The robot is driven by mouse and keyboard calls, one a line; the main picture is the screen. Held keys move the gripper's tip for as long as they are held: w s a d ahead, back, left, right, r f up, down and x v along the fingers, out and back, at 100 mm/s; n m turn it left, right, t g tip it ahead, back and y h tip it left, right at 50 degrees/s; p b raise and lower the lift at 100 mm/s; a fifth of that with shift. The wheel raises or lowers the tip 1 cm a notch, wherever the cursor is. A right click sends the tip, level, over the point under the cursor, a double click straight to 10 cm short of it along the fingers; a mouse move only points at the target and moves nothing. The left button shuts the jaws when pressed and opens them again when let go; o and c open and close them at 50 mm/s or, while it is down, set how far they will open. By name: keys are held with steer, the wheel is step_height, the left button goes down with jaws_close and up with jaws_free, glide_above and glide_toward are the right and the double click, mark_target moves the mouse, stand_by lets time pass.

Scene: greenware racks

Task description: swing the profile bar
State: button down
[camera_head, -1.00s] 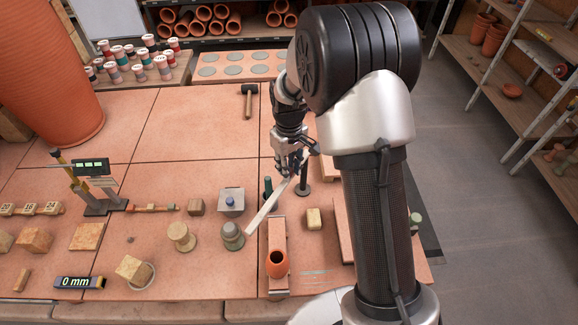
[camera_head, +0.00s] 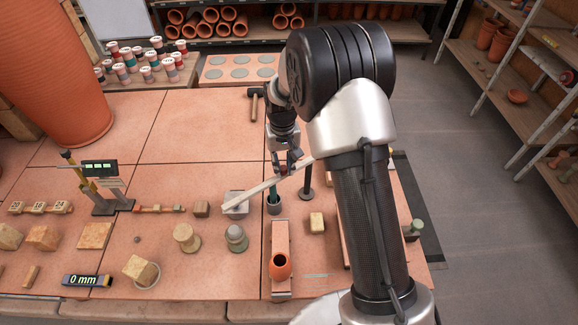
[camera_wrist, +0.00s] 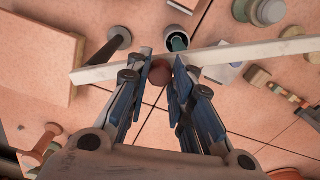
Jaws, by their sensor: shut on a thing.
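The profile bar is a long pale strip (camera_head: 250,191), lying slantwise above the table from lower left to upper right. In the wrist view the bar (camera_wrist: 265,49) crosses the whole upper part. My gripper (camera_head: 285,170) is at the bar's upper right part. In the wrist view my gripper (camera_wrist: 160,75) has its two fingers closed in on a round reddish-brown knob (camera_wrist: 160,73) at the bar's edge. A dark post (camera_head: 307,180) on a round foot stands by the bar's right end; whether they join is hidden.
A dark cup with a green tool (camera_head: 274,205) stands beneath the bar. A grey box (camera_head: 235,207) is by its left end, with a grey-green stamp-like piece (camera_head: 236,238) nearer. Bare tiles (camera_head: 190,130) lie behind left.

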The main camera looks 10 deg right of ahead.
steer(key=w+d+m+p, duration=0.2)
steer(key=w+m+p, duration=0.1)
steer(key=w+m, duration=0.9)
steer(key=w+d+m, duration=0.1)
steer(key=d+m, duration=0.8)
steer(key=m, duration=0.3)
steer(key=shift+w+d+m, duration=0.2)
steer(key=shift+w+m, duration=0.1)
steer(key=shift+m, duration=0.1)
steer(key=c, duration=1.4)
jaws_free()
steer(key=shift+o, duration=0.2)
